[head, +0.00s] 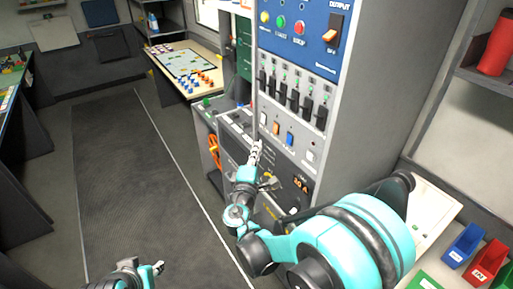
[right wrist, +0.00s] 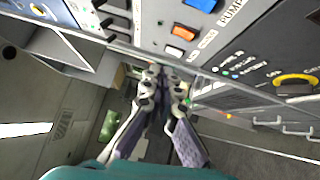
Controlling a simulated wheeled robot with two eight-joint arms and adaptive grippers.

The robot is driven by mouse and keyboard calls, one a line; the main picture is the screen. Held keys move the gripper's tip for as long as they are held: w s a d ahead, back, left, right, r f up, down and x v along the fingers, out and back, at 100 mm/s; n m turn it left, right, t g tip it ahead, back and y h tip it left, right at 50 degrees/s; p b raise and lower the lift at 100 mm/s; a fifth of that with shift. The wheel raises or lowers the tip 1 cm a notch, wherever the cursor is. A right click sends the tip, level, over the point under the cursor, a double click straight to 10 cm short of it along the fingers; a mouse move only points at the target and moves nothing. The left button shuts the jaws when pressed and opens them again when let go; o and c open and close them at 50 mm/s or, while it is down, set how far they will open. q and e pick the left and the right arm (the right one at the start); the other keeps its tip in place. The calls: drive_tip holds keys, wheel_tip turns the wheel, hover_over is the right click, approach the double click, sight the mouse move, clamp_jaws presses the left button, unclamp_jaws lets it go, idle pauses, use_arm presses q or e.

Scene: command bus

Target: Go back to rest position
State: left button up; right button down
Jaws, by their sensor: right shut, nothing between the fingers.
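My right gripper (head: 256,150) is in front of the grey control cabinet (head: 338,95), below its row of black switches. It also shows in the right wrist view (right wrist: 164,76), where its fingertips meet with nothing held between them. In that view the panel with a blue switch (right wrist: 202,4) and an orange switch (right wrist: 183,32) lies past the fingertips. I cannot tell whether the fingers touch the panel. My left gripper (head: 159,268) shows small at the bottom of the head view, over the floor, too small to tell its opening.
A dark floor mat (head: 140,170) runs along the clear aisle on the left. A table (head: 160,62) with a board and small coloured pieces stands at the back. Blue (head: 462,246) and red (head: 486,262) bins stand at the lower right. A red cylinder (head: 496,45) sits on a shelf.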

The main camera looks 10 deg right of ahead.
drive_tip(key=shift+d, duration=0.1)
drive_tip(key=s+d+f+m+g+y+b, duration=0.1)
drive_tip(key=s+d+f+m+g, duration=0.25)
drive_tip(key=s, duration=0.25)
drive_tip(key=s+d+f+m+g+y, duration=0.1)
drive_tip(key=s+d+f+m+g, duration=0.15)
drive_tip(key=s+d+m, duration=0.3)
drive_tip(key=s+a+f+m+g+y, duration=0.2)
drive_tip(key=s+a+y, duration=0.1)
drive_tip(key=s, duration=0.4)
drive_tip(key=s+a+f+m+g+y, duration=0.2)
drive_tip(key=s+a+f+m+y, duration=0.1)
drive_tip(key=s, duration=0.5)
drive_tip(key=shift+a+f+b, duration=0.2)
drive_tip(key=shift+a+b, duration=0.2)
drive_tip(key=shift+a, duration=0.35)
drive_tip(key=shift+w, duration=0.1)
